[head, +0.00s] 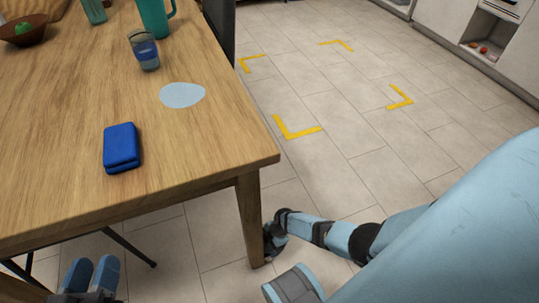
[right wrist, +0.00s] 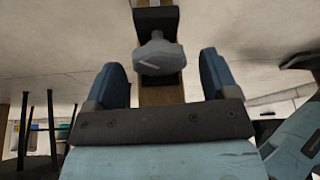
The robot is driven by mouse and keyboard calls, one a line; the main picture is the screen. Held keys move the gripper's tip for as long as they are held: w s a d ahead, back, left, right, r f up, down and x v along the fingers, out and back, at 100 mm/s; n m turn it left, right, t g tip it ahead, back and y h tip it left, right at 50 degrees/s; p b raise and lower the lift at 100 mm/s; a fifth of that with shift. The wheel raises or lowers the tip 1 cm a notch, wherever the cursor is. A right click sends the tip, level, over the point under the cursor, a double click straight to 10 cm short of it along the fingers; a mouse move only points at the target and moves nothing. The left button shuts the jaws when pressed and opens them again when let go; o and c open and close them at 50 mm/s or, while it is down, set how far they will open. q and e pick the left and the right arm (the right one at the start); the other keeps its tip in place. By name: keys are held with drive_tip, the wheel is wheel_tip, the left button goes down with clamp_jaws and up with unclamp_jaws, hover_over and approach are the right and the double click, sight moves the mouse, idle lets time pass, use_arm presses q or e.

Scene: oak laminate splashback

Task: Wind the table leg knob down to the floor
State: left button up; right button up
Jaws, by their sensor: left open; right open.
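The table leg (head: 249,215) stands at the near right corner of the wooden table. In the right wrist view, a grey lobed knob (right wrist: 160,56) sits on a black bracket (right wrist: 156,20) on the wooden leg. My right gripper (right wrist: 161,72) is open, one blue finger on each side, with the knob ahead between them and gaps on both sides. In the head view my right gripper (head: 274,240) is low beside the leg and hides the knob. My left gripper (head: 92,272) is open and empty near the table's front edge. Whether the foot touches the floor is unclear.
On the table (head: 60,130) are a blue case (head: 121,147), a pale blue flat patch (head: 183,95), a glass (head: 144,50), a teal jug (head: 155,18) and a brown bowl (head: 23,30). Yellow corner marks (head: 297,130) lie on open tiled floor to the right.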

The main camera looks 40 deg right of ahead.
drive_tip(key=c, duration=0.9)
drive_tip(key=shift+a+m+t, duration=0.1)
drive_tip(key=shift+m+t, duration=0.5)
drive_tip(key=shift+m, duration=1)
drive_tip(key=shift+c, duration=0.2)
drive_tip(key=o, duration=0.9)
drive_tip(key=shift+o, duration=0.2)
